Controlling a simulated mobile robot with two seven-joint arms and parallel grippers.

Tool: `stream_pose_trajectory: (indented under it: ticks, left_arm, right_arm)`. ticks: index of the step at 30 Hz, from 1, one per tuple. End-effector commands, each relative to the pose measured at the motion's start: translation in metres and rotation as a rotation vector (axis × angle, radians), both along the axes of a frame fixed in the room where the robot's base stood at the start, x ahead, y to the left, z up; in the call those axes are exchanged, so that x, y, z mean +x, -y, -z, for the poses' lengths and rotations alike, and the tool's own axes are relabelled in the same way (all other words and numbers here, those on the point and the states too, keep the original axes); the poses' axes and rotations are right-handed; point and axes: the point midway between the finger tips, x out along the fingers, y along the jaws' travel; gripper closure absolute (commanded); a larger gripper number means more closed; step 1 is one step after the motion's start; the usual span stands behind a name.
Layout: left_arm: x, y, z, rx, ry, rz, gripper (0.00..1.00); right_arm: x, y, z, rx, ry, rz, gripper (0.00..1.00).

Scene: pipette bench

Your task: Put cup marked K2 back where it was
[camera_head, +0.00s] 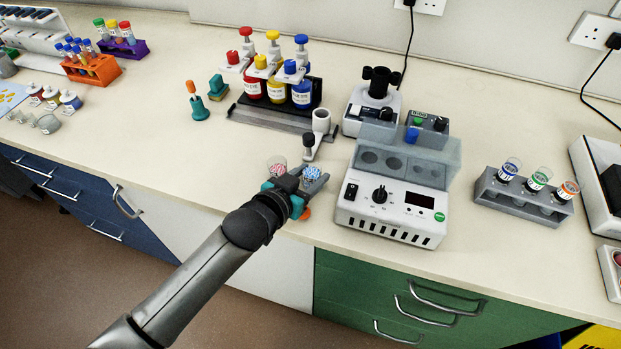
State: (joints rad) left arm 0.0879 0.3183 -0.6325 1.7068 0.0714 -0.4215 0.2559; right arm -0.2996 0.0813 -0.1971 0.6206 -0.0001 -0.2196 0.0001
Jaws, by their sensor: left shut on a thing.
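My left gripper (301,183) reaches in from the bottom left to the bench's front edge, left of the white heater block unit. It is shut on a small clear cup with blue contents (312,173), which shows at its jaws. Another small clear cup with pink-red contents (277,163) stands just left of the jaws. No K2 marking can be read on either cup. The gripper hides their lower parts and much of a teal piece (267,186) beside them. My right gripper is not in view.
The heater block unit (392,205) stands close to the right of the gripper. A small white stand with a dark knob (319,127) is behind it. Bottles (277,88) stand at the back. Bench left of the gripper is clear.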

Motion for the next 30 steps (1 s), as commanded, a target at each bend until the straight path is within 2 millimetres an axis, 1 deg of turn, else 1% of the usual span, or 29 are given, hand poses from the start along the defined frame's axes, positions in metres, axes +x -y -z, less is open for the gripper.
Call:
stream_pose_trajectory:
  ticks: [1,2,9,14,15,22,30]
  left_arm:
    - [-0.0001,0.0002,0.0052,0.000,0.000,0.000,1.00]
    - [-0.0001,0.0003,0.0061,0.000,0.000,0.000,1.00]
    - [0.0000,0.0004,0.0053,-0.001,0.002,0.001,1.00]
    - [0.0001,0.0004,0.0098,-0.001,0.001,0.000,1.00]
    - [0.0001,0.0004,0.0093,-0.001,0.001,0.000,0.46]
    - [0.0001,0.0003,0.0090,-0.001,0.001,0.000,0.20]
    - [0.0001,0.0002,0.0077,-0.001,0.001,0.000,0.19]
  right_arm:
    - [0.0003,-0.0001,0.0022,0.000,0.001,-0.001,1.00]
    - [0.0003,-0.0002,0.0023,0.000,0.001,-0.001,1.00]
    - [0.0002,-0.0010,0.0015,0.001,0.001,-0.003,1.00]
    - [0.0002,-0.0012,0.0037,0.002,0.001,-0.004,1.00]
    - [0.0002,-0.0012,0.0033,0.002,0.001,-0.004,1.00]
    - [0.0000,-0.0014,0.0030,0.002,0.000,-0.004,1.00]
    - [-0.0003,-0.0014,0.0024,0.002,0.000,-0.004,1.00]
